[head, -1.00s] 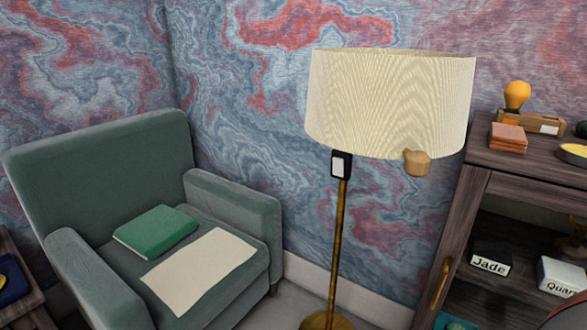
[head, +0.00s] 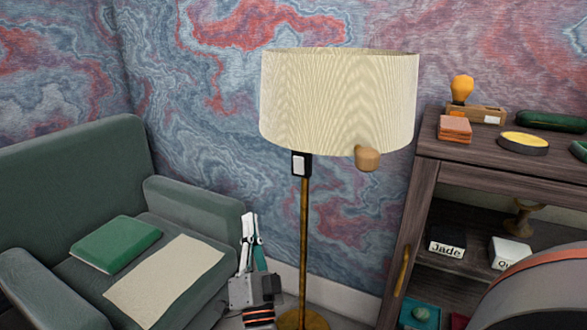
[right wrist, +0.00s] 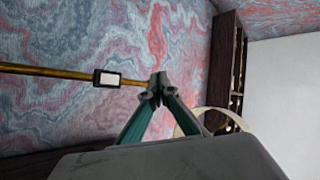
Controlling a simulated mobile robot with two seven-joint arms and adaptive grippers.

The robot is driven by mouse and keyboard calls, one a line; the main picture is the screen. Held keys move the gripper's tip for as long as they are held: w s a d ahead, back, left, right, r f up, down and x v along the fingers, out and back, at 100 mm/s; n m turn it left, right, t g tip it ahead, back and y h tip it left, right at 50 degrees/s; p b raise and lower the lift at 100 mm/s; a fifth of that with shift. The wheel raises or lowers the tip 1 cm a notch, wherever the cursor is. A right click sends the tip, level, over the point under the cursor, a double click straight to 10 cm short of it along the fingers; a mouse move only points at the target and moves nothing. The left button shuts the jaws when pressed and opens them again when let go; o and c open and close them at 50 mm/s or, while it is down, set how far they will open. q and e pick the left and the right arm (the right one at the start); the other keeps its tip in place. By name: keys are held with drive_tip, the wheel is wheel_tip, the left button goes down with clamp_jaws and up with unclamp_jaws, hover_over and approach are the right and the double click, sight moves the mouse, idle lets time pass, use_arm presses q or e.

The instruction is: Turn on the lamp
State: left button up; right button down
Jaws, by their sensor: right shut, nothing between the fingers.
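The floor lamp has a cream pleated shade (head: 338,100) on a brass pole (head: 304,230). A black switch box with a white rocker (head: 300,164) sits on the pole just under the shade. In the right wrist view the switch (right wrist: 108,78) shows sideways on the pole (right wrist: 50,71). My right gripper (head: 250,216) is shut and empty, pointing up, left of the pole and lower than the switch in the head view. Its closed fingertips (right wrist: 158,82) appear beside the switch in the wrist view, apart from it. My left gripper is not in view.
A green armchair (head: 75,170) with a green book (head: 115,244) and a cream sheet (head: 163,280) stands at left. A dark wooden cabinet (head: 393,235) stands at right. A wooden knob (head: 367,158) shows at the shade's lower edge.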

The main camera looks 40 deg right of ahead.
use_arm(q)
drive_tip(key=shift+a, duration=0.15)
use_arm(e)
drive_tip(key=w+d+r+m+g+h, duration=0.1)
drive_tip(key=w+d+m+g+h, duration=0.3)
drive_tip(key=d+m+g, duration=0.4)
drive_tip(key=m+g+h, duration=0.1)
drive_tip(key=m+g, duration=0.5)
drive_tip(key=m, duration=0.1)
drive_tip(key=shift+w+d+r+m, duration=0.25)
drive_tip(key=shift+w+r+m, duration=0.15)
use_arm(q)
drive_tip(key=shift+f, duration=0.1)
